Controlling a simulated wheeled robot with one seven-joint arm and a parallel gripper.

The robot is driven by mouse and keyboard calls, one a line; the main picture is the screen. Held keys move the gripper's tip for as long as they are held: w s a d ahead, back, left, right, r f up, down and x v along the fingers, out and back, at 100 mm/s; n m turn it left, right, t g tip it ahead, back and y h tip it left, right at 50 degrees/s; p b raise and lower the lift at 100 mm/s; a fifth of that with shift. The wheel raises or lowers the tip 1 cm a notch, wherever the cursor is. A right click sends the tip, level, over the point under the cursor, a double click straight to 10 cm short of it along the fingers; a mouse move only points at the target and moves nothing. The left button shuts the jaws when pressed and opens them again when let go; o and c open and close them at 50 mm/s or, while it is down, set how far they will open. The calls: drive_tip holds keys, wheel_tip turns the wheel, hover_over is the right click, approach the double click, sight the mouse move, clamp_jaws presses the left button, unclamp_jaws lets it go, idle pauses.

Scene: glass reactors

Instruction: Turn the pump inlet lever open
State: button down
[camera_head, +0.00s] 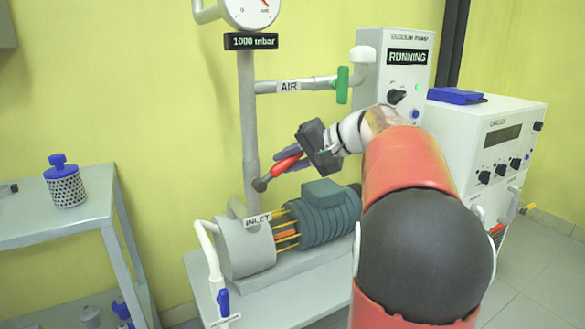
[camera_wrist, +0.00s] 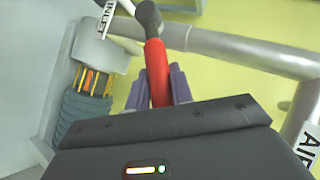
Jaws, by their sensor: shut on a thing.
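The pump inlet lever (camera_head: 283,167) has a red handle and a dark round pivot on the vertical grey pipe, above the INLET label (camera_head: 257,219). The handle slants up and to the right from the pivot. My gripper (camera_head: 291,160) is shut on the handle, with its purple fingers on either side. In the wrist view the red lever (camera_wrist: 155,62) runs between the fingers of my gripper (camera_wrist: 157,84), and its dark pivot is at the top. The handle's outer end is hidden by the gripper body.
The pump (camera_head: 325,212) stands below the lever on a grey bench. A horizontal AIR pipe (camera_head: 307,85) with a green handle (camera_head: 342,85) runs above my gripper. The gauge display (camera_head: 251,41) reads 1000 mbar. The vacuum pump box (camera_head: 407,57) shows RUNNING.

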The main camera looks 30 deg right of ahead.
sight(280, 162)
drive_tip(key=shift+a+r+n+h, duration=0.6)
drive_tip(key=shift+r+h, duration=0.2)
drive_tip(key=shift+h, duration=0.2)
drive_tip(key=shift+a+r+n+g+h, duration=0.3)
drive_tip(key=shift+a+r+n+h, duration=0.15)
drive_tip(key=shift+h, duration=0.35)
drive_tip(key=shift+a, duration=0.15)
drive_tip(key=c, duration=1.2)
unclamp_jaws()
drive_tip(key=shift+c, duration=0.2)
drive_tip(key=shift+s, duration=0.1)
drive_tip(key=v, duration=0.7)
drive_tip(key=shift+s+r, duration=0.3)
